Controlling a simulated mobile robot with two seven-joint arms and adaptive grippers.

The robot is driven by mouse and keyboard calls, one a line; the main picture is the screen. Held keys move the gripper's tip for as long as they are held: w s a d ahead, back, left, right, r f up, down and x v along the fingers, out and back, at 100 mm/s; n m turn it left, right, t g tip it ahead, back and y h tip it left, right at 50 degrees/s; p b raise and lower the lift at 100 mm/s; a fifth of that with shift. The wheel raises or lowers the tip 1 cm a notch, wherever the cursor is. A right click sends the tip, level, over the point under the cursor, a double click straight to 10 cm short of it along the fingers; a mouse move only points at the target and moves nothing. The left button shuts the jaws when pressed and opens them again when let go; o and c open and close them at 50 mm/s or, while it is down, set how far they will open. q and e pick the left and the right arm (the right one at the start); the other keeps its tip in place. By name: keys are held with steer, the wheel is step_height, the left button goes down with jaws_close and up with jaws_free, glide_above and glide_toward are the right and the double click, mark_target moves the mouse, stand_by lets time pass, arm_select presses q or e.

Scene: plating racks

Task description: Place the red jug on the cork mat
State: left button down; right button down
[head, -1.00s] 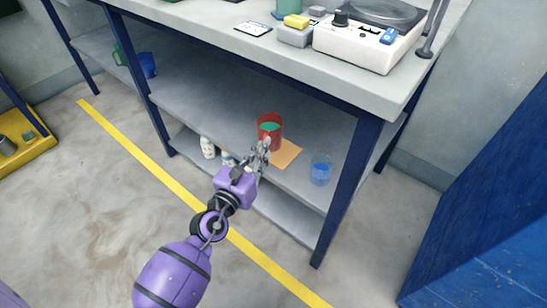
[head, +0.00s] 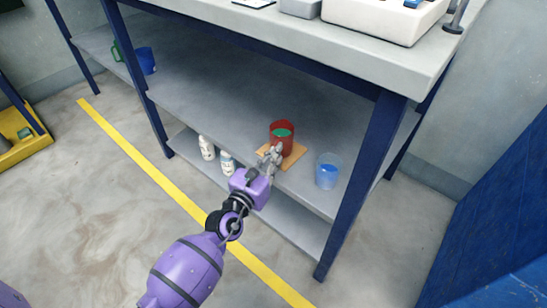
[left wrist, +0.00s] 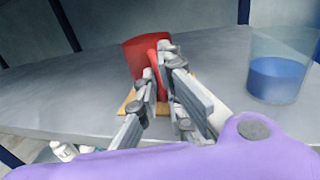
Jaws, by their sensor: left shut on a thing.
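The red jug (head: 282,136) has green contents and stands over the cork mat (head: 294,156) on the middle shelf of the bench. In the left wrist view the jug (left wrist: 142,56) looks slightly tilted, and a strip of the mat (left wrist: 128,104) shows below it. My left gripper (head: 272,156) is shut on the jug's near side, apparently at its handle; its fingers (left wrist: 162,72) hide part of the jug. I cannot tell whether the jug's base touches the mat. My right gripper is not in view.
A clear cup with blue contents (head: 328,171) stands right of the mat, near the blue bench leg (head: 362,180). White bottles (head: 207,147) stand on the lower shelf. A blue mug (head: 146,60) is far left.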

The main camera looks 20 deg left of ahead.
arm_select(q)
steer(key=c, duration=1.9)
jaws_free()
steer(key=shift+f, duration=0.15)
steer(key=shift+s+r, duration=0.1)
steer(key=shift+r, duration=0.2)
steer(key=s+a+p, duration=0.1)
steer(key=s, duration=1)
steer(key=shift+s+a, duration=0.3)
steer(key=shift+s, duration=0.1)
steer(key=shift+f, duration=0.15)
